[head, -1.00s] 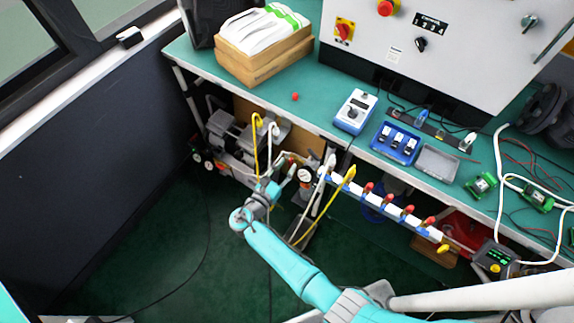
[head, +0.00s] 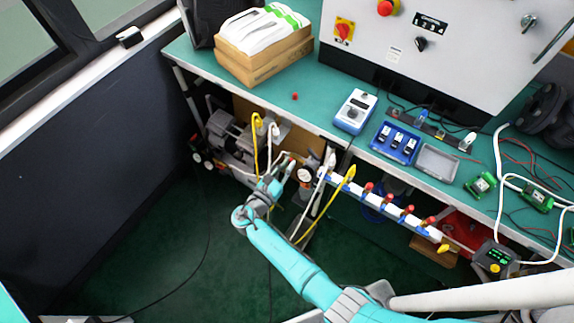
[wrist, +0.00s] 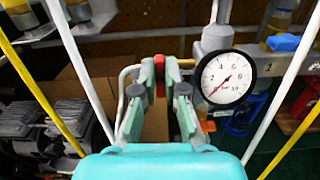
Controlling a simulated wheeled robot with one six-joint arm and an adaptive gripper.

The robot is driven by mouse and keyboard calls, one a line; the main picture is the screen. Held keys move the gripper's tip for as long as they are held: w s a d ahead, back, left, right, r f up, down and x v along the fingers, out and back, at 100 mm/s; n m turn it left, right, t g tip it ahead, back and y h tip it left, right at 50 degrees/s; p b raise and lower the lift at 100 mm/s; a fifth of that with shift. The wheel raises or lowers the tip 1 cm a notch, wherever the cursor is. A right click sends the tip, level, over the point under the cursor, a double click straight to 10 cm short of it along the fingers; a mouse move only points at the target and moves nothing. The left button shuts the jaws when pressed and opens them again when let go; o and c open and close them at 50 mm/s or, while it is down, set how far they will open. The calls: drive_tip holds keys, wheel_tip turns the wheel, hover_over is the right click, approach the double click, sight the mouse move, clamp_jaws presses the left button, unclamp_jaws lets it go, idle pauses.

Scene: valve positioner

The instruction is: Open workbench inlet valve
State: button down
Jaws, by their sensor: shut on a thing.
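My gripper (wrist: 160,88) is shut on a small red valve handle (wrist: 160,64), whose red edge shows between the two fingertips in the wrist view. Most of the handle and the valve body is hidden by the fingers. In the head view my gripper (head: 280,172) is below the workbench's front edge, in front of the pipework. A round white pressure gauge (wrist: 226,77) sits just right of the fingers, its needle pointing to the lower left. The gauge also shows in the head view (head: 305,175).
A manifold rail (head: 390,207) with several red-handled valves runs to the right under the bench (head: 325,95). Yellow and white hoses (wrist: 35,75) hang on both sides of my gripper. A pump (head: 225,135) stands at the left. The green floor in front is mostly clear.

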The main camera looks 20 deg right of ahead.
drive_tip(key=m, duration=0.8)
drive_tip(key=shift+s+d+f+m, duration=0.15)
drive_tip(key=shift+s+d+m, duration=0.1)
drive_tip(key=shift+s+m, duration=0.05)
drive_tip(key=m, duration=0.4)
drive_tip(key=shift+s+d+f+m, duration=0.1)
drive_tip(key=shift+f+m, duration=0.1)
drive_tip(key=shift+m, duration=0.1)
drive_tip(key=m, duration=0.4)
drive_tip(key=shift+f, duration=0.2)
drive_tip(key=shift+m, duration=0.3)
drive_tip(key=c, duration=1.2)
unclamp_jaws()
drive_tip(key=shift+c, duration=0.2)
